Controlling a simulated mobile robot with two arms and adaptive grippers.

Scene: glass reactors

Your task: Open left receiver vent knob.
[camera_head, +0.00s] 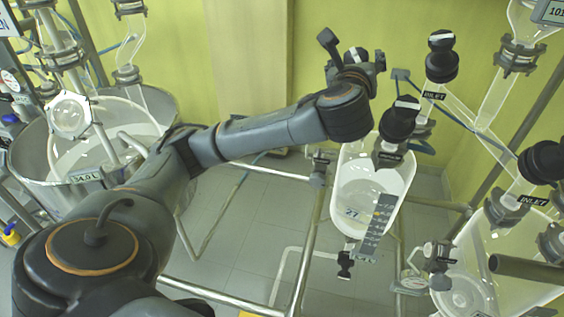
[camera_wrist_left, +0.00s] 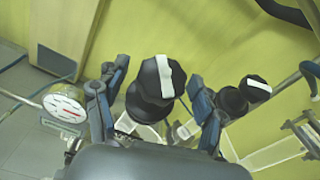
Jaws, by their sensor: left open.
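My left gripper (camera_head: 355,62) reaches in from the left above the glass receiver (camera_head: 342,215), partly hidden by its own wrist. In the left wrist view its two fingers (camera_wrist_left: 152,108) are open, one on each side of a black knob (camera_wrist_left: 148,108) with a white stripe. The same knob seems to show past my wrist in the head view (camera_head: 358,53). I cannot tell if either finger touches it. No label on this knob can be read. My right gripper is not in view.
Another black, white-marked knob (camera_head: 400,122) stands on the receiver, and one labelled INLET (camera_head: 441,62) is to its right. The left wrist view shows a second striped knob (camera_wrist_left: 255,90) and a round gauge (camera_wrist_left: 65,104). A steel vessel (camera_head: 160,95) stands at left; metal rails run below.

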